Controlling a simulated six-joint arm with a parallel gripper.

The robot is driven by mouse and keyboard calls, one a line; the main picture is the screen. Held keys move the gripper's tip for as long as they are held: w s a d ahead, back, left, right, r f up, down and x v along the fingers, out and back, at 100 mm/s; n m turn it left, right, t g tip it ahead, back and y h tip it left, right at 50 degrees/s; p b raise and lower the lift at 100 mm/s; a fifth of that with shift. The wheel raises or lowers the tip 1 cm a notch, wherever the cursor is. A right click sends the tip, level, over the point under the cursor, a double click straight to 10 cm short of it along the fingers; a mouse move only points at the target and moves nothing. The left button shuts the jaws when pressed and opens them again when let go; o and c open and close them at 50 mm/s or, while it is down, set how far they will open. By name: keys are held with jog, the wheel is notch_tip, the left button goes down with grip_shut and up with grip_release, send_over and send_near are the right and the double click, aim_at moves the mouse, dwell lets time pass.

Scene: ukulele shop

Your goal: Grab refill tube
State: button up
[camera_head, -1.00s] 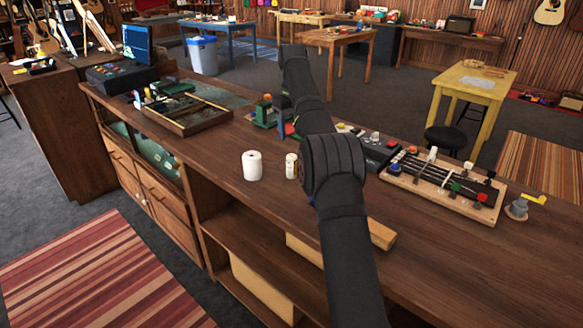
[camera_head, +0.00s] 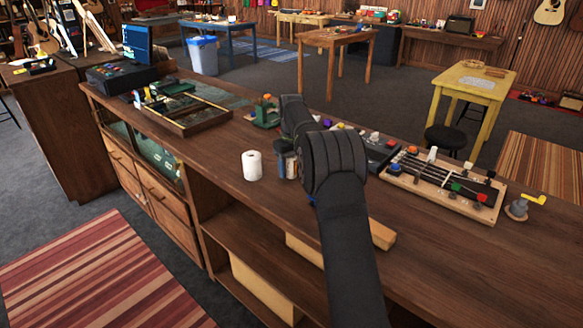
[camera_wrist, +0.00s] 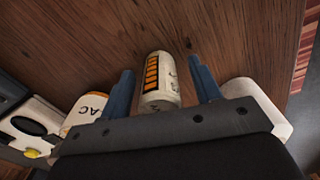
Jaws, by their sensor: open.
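The likely refill tube, a small pale cylinder with an orange and black striped label (camera_wrist: 151,72), shows in the wrist view between the two blue fingers of my gripper (camera_wrist: 163,84). The fingers stand apart, one on each side, with a gap visible on both sides of the tube, so it is not gripped. In the head view my gripper (camera_head: 287,162) is low over the counter, just right of the white roll, and mostly hides the tube.
A white paper roll (camera_head: 252,166) stands close left of my gripper on the wooden counter (camera_head: 222,140). In the wrist view a white container marked "AC" (camera_wrist: 88,108) is near the left finger. A fretboard-like board with coloured knobs (camera_head: 445,185) lies to the right.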

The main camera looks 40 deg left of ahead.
jog(key=shift+f, duration=0.5)
jog(key=c, duration=1.1)
jog(key=shift+o, duration=0.2)
jog(key=shift+r, duration=0.15)
